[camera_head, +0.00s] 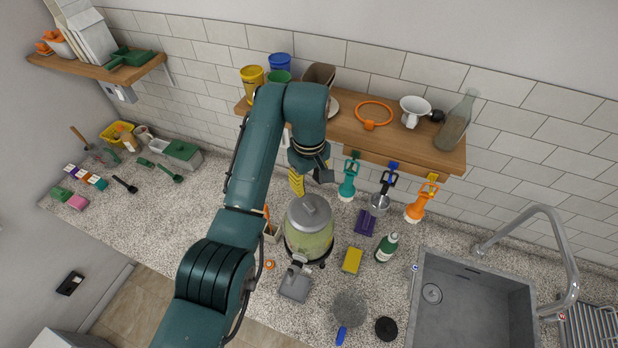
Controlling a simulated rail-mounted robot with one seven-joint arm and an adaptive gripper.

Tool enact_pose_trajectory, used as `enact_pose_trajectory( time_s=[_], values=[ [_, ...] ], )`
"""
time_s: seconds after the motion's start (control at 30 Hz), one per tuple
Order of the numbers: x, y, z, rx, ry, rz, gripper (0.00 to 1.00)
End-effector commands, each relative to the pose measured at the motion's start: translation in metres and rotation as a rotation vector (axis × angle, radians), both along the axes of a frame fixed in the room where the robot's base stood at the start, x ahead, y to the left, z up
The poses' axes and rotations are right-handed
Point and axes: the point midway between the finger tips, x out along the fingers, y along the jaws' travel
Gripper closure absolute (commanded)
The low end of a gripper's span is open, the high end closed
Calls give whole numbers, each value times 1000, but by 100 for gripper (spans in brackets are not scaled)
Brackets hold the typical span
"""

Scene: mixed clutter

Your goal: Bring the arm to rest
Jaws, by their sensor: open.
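My teal arm rises from the bottom left of the head view, bends near the shelf and points down at its end. My gripper (311,176) is open in front of the wall, below the shelf edge and above a glass drink dispenser (309,240) with a grey lid. A gap shows between the gripper and the lid. I see nothing held. A yellow ribbed piece shows at the gripper's left side; I cannot tell whether it is a finger or something behind.
A wooden shelf (440,153) is close behind the gripper. Teal (348,180), steel (380,200) and orange (416,209) utensils hang to its right. A green bottle (387,247), yellow sponge (352,260) and sink (470,300) are right of the dispenser. The speckled counter (190,210) has free room at left.

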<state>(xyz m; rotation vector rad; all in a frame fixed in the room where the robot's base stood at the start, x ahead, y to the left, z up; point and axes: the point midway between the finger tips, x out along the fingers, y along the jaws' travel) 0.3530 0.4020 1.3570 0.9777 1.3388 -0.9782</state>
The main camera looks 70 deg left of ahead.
Motion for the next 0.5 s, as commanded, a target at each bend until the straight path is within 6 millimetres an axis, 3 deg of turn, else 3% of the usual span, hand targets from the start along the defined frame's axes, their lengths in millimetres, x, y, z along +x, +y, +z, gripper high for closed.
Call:
enact_pose_trajectory(
  time_s=[0.2,0.5],
  values=[
    [0,-1,16,0,0,0,58],
    [2,-2,16,0,0,-5,58]
  ],
)
